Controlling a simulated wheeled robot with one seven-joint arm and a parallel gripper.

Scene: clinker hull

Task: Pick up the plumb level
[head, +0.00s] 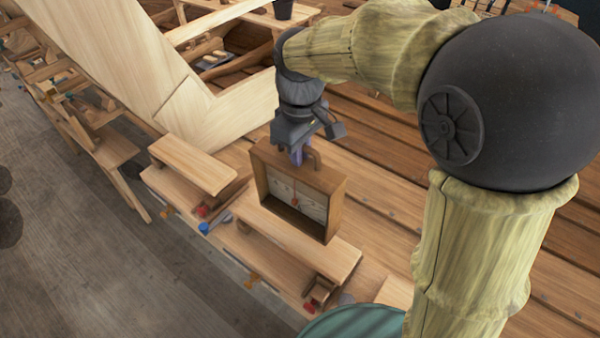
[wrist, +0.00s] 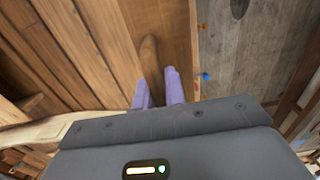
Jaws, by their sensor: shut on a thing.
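The plumb level (head: 312,204) is an open-fronted brown wooden box with a pale back panel and a small red plumb bob hanging inside. It stands upright near the middle of the head view. My gripper (head: 298,156) is above its top, with purple fingers shut on its handle, a brown bar. In the wrist view my gripper (wrist: 159,92) has its two purple fingers on either side of the handle (wrist: 149,58). I cannot tell whether the level's bottom touches the boards below.
A plank step (head: 290,240) lies in front of and below the level, and another (head: 192,163) is to its left. A blue-headed tool (head: 210,225) lies between them. A large pale hull timber (head: 130,50) rises behind left. Grey floor (head: 100,260) is open at lower left.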

